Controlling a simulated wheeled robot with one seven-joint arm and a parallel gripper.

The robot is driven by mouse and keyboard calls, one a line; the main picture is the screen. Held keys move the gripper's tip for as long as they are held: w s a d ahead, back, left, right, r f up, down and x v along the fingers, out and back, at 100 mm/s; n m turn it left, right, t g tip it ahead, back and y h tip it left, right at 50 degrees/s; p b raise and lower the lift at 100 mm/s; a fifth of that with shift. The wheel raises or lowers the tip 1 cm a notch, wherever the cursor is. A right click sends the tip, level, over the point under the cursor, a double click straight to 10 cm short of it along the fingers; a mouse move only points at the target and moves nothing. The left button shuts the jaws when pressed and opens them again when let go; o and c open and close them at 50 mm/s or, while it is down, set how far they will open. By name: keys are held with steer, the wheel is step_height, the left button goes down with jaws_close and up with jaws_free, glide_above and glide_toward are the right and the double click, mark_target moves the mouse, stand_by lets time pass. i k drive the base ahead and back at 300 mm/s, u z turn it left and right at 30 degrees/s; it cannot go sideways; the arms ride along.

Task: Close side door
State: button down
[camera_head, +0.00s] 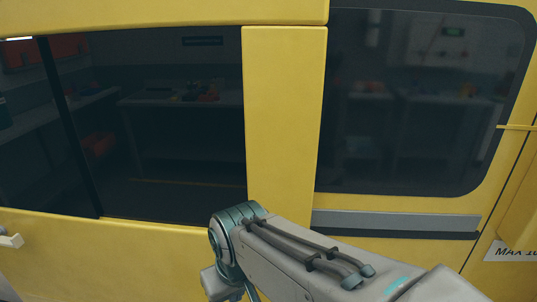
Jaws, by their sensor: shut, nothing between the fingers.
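The yellow side of a vehicle fills the view. The side door seems to be the left yellow panel (110,250), with a dark window (170,120) and a broad yellow upright (284,110) at its right. A pale handle (10,240) sticks out at the far left edge, below the window. I cannot tell how far the door stands open. My arm reaches in from the lower right and bends down at a joint in the lower middle, in front of the panel. My gripper is out of the picture, so its place against the handle is hidden.
To the right is a second dark window (420,100) in a yellow panel. A grey strip (395,220) runs below it. A white label (510,252) with partly cut-off lettering is at the right edge. Shelves and benches show dimly in the glass. My forearm covers the lower middle.

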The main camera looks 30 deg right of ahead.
mark_target(177, 114)
steer(key=u, duration=0.75)
steer(key=k, duration=0.8)
steer(key=z, duration=0.75)
steer(key=i, duration=0.5)
steer(key=u, duration=0.05)
